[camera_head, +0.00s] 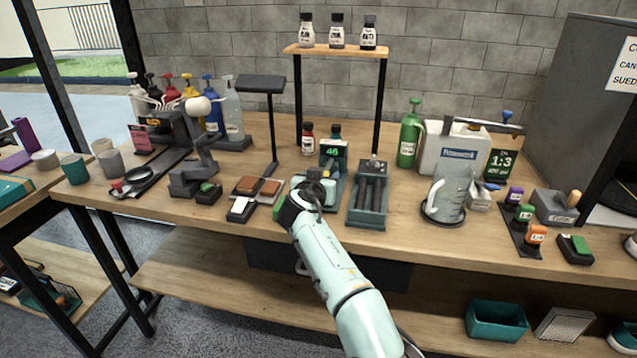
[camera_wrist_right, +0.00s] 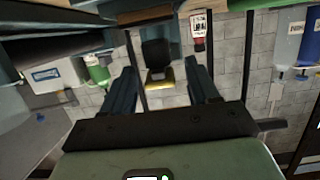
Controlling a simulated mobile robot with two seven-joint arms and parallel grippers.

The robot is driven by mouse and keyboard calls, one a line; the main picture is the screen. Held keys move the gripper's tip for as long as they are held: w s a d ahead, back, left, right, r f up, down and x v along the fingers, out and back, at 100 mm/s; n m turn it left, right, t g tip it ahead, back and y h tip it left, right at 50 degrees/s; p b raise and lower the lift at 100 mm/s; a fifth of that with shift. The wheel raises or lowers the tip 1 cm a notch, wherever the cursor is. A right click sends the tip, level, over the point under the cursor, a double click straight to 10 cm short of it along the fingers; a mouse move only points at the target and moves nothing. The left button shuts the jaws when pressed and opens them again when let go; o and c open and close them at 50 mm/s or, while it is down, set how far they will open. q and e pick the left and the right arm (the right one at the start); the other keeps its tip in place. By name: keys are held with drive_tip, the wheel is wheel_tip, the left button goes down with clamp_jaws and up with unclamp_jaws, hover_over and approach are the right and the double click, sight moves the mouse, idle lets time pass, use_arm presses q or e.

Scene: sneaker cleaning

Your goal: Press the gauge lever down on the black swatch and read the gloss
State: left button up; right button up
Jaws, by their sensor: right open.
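The gloss gauge (camera_head: 333,150) is a teal unit with a lit green display that seems to read 46; it stands mid-table in the head view. A pale knob (camera_head: 318,173), perhaps its lever's end, shows just in front of the display. My right gripper (camera_head: 312,190) is right in front of the gauge, its fingers mostly hidden by my wrist. In the right wrist view the gripper (camera_wrist_right: 162,66) is open, with a black part and a yellow bar (camera_wrist_right: 160,85) showing between the fingers. I cannot make out the black swatch. My left gripper is not in view.
A teal rack with dark rollers (camera_head: 369,190) stands close on the right. A black post lamp (camera_head: 262,84) rises behind left. A raised shelf (camera_head: 336,52) holds bottles.

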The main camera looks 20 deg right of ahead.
drive_tip(key=b+v, duration=0.1)
drive_tip(key=v, duration=0.2)
drive_tip(key=shift+s+a+r, duration=0.1)
drive_tip(key=shift+s+a, duration=0.1)
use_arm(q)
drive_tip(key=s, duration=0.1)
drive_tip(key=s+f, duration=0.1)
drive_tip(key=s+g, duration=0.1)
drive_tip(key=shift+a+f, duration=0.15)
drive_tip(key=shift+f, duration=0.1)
use_arm(e)
drive_tip(key=v, duration=0.9)
drive_tip(key=shift+s, duration=0.35)
drive_tip(key=shift+a, duration=0.15)
